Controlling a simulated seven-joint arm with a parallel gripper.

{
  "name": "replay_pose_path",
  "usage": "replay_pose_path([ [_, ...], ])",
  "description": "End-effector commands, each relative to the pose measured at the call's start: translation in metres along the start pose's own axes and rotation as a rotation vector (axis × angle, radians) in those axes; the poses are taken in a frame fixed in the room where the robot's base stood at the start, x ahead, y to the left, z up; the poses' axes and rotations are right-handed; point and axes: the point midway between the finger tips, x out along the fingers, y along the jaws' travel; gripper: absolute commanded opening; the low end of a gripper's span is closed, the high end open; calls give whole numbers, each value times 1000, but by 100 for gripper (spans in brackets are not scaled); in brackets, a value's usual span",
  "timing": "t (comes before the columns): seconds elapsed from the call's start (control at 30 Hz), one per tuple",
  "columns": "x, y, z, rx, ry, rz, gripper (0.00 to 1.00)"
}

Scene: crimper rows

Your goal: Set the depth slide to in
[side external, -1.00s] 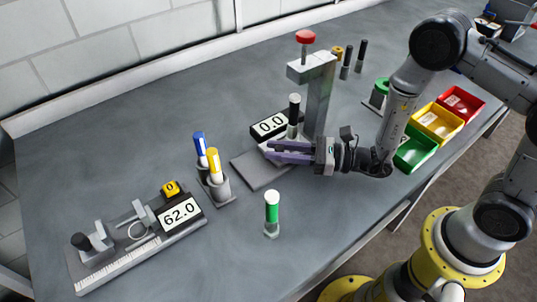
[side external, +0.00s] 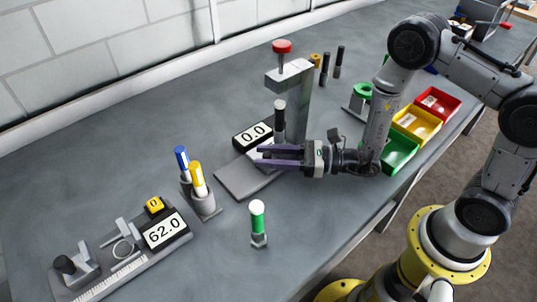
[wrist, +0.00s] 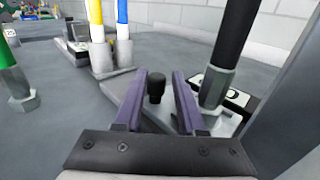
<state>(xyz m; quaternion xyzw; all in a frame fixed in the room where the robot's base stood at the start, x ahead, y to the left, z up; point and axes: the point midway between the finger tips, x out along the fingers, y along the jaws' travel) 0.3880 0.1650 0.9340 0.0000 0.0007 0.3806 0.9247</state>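The crimper press is a grey post (side external: 299,112) with a red-knobbed arm over a flat grey base plate (side external: 238,182). A small black knob (wrist: 155,86), which looks like the depth slide's handle, stands on the plate in the wrist view. My gripper (side external: 268,156) reaches in low from the right beside the press. In the wrist view its two purple fingers (wrist: 160,90) are apart, with the knob between them and a gap on each side. The knob is hidden behind the fingers in the side view. The slide's in and out marks cannot be read.
A black-topped tool (side external: 279,117) stands close by the right finger, by a display (side external: 253,135) reading 0.0. A blue and yellow tool holder (side external: 198,200) and a green tool (side external: 258,222) stand left and in front. A gauge (side external: 128,250) reads 62.0. Bins (side external: 400,152) stand at right.

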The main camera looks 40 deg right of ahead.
Motion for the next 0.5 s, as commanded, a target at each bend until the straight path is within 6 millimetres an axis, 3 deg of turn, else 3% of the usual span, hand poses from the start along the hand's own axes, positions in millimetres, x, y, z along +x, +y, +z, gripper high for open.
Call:
replay_pose_path([
  [0.17,-6,0,0,0,0,0,39],
  [0.37,-34,-2,0,1,1,-8,39],
  [0.5,-30,0,31,-6,-4,-1,39],
])
